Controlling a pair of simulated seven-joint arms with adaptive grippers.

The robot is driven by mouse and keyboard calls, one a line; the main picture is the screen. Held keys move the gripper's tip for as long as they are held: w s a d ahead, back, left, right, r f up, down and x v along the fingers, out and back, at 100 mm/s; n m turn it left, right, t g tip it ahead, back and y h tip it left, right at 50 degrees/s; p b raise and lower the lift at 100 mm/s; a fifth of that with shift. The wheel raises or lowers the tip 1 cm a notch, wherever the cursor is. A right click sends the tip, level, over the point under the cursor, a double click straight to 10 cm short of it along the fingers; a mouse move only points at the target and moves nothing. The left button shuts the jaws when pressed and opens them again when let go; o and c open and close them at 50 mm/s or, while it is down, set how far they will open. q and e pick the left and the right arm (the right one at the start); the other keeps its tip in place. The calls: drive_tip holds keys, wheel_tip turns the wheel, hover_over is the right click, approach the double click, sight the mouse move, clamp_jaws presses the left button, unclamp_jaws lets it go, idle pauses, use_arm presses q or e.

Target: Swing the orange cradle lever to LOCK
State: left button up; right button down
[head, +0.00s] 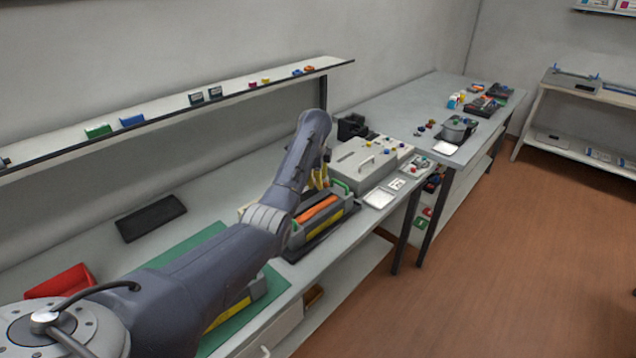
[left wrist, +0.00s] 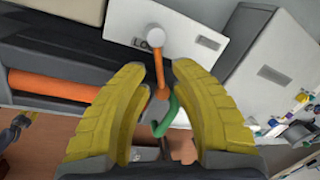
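The orange lever (left wrist: 159,72) with its pale round knob (left wrist: 155,37) shows in the left wrist view, in front of a white plate (left wrist: 190,28). My left gripper (left wrist: 158,68) has its two yellow fingers spread, one on each side of the lever's stem; I cannot tell whether either touches it. A green curved handle (left wrist: 168,116) lies between the fingers lower down. In the head view my left gripper (head: 320,177) is over the far end of the dark cradle (head: 296,238), which holds an orange cylinder (head: 317,211). The lever is not distinct there. My right gripper is not in view.
A grey box with a handle (head: 358,168) stands just beyond the cradle, with white trays (head: 378,198) beside it. A green mat (head: 262,296) and a red bin (head: 62,282) lie nearer. A narrow shelf (head: 170,112) runs along the wall above the bench.

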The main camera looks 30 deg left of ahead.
use_arm(q)
drive_tip(key=shift+w+f, duration=0.1)
drive_tip(key=shift+f, duration=0.4)
drive_tip(key=shift+c, duration=0.2)
clamp_jaws()
